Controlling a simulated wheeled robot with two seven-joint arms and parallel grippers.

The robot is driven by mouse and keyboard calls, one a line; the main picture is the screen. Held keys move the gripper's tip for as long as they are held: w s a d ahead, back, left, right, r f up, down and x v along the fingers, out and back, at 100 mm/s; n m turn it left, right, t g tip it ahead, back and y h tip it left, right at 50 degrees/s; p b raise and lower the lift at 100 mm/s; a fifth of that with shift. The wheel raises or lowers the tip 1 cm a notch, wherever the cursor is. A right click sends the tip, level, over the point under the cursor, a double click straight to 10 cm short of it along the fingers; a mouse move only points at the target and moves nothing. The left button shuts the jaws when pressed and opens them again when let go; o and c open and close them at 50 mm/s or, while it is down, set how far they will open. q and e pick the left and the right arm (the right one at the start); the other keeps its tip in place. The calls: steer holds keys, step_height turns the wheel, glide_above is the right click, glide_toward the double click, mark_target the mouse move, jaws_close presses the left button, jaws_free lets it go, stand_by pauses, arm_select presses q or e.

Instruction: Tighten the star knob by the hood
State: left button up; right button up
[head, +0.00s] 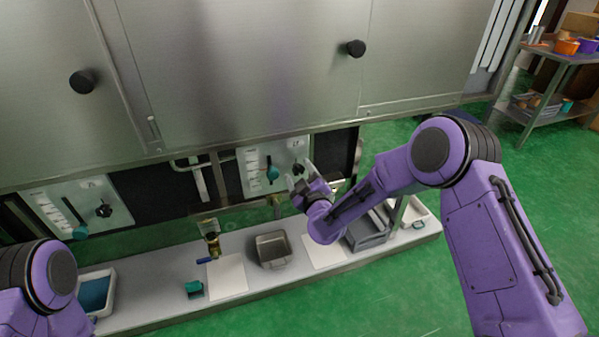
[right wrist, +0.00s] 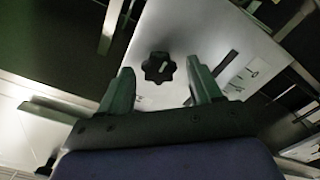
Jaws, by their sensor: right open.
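In the right wrist view a black star knob (right wrist: 158,67) with a pale mark stands on a light panel, between and beyond my fingertips. My right gripper (right wrist: 160,72) is open and empty, with a finger to either side of the knob in the picture. No contact shows. In the head view my right gripper (head: 300,175) is at the right-hand light panel (head: 252,160), partly covering its knob area. A second black star knob (head: 103,210) is on the left-hand panel. The broad steel hood (head: 240,70) spans above both panels. My left gripper is out of view.
A teal lever (head: 272,174) sits left of my right gripper on the same panel. Below, a pale shelf (head: 150,302) holds a metal pan (head: 272,249), a grey tray (head: 366,234) and a teal block (head: 194,289). The hood's lower edge runs just above the panels.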

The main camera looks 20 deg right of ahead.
steer(key=shift+w, duration=0.6)
steer(key=c, duration=1)
steer(key=shift+c, duration=0.2)
